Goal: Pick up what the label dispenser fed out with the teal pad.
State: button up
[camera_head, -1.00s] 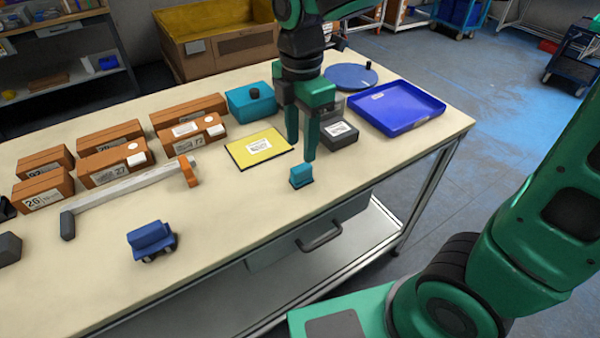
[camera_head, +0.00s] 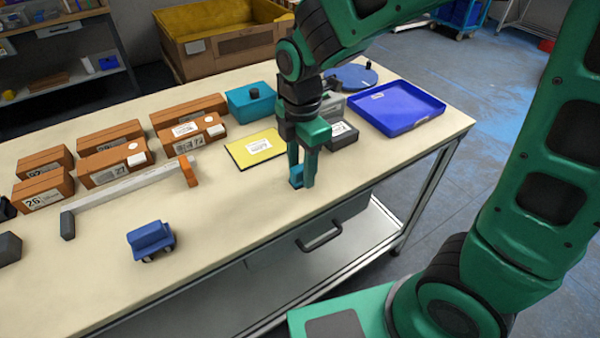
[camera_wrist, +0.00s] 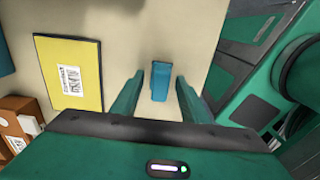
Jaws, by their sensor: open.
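The small teal pad (camera_head: 296,177) stands on the table near its front edge. It also shows in the wrist view (camera_wrist: 160,81), between the two fingers and apart from both. My gripper (camera_head: 301,181) is open, pointing down, with its fingertips low around the pad. In the head view a finger partly hides the pad. A dark grey box (camera_head: 343,137) that looks like the label dispenser stands behind and to the right of my gripper. A white label (camera_head: 338,129) shows on it; my gripper hides part of the box.
A yellow board with a label (camera_head: 256,150) lies left of my gripper; it also shows in the wrist view (camera_wrist: 68,85). A blue tray (camera_head: 397,108), a teal box (camera_head: 250,101) and several orange boxes stand behind. A blue toy-like cart (camera_head: 150,240) sits front left.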

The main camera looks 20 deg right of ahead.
aim_at(301, 166)
grip_shut()
jog(key=shift+r, duration=0.55)
notch_tip(301, 166, up, 3)
jog(key=shift+w+f, duration=0.1)
jog(key=shift+f, duration=0.05)
jog(key=s+a+r, duration=0.7)
jog(key=a, duration=0.2)
jog(key=shift+s, duration=0.4)
jog(key=shift+r, duration=0.1)
jog(key=shift+c, duration=2.4)
grip_release()
grip_shut()
